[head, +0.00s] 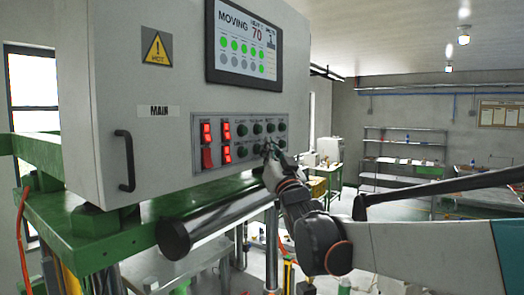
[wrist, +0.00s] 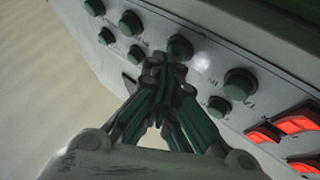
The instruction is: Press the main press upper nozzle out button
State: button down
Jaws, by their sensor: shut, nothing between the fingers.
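The control panel (head: 240,140) is on the white main press cabinet, with rows of dark green round buttons beside red lit switches. My gripper (head: 268,148) is shut and empty, with its tips at the right part of the panel's lower row. In the wrist view, my gripper (wrist: 168,68) has its tips just below and partly over a green button (wrist: 180,47). I cannot tell whether they touch it. Larger green buttons (wrist: 240,84) and (wrist: 131,24) sit on either side of it. The labels are too small or blurred to read, so I cannot tell which is upper nozzle out.
A screen (head: 242,42) above the panel reads "MOVING" and 70. A door handle (head: 126,160) sticks out at the cabinet's left. A dark horizontal cylinder (head: 215,215) and the green press frame (head: 90,225) lie below. Red lit switches (wrist: 297,121) are at the wrist view's right.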

jog(key=shift+d, duration=0.1)
jog(key=shift+s+d, duration=0.45)
jog(key=shift+d, duration=0.1)
jog(key=s+d, duration=0.2)
jog(key=d, duration=0.2)
jog(key=shift+s+d, duration=0.1)
jog(key=shift+s, duration=0.3)
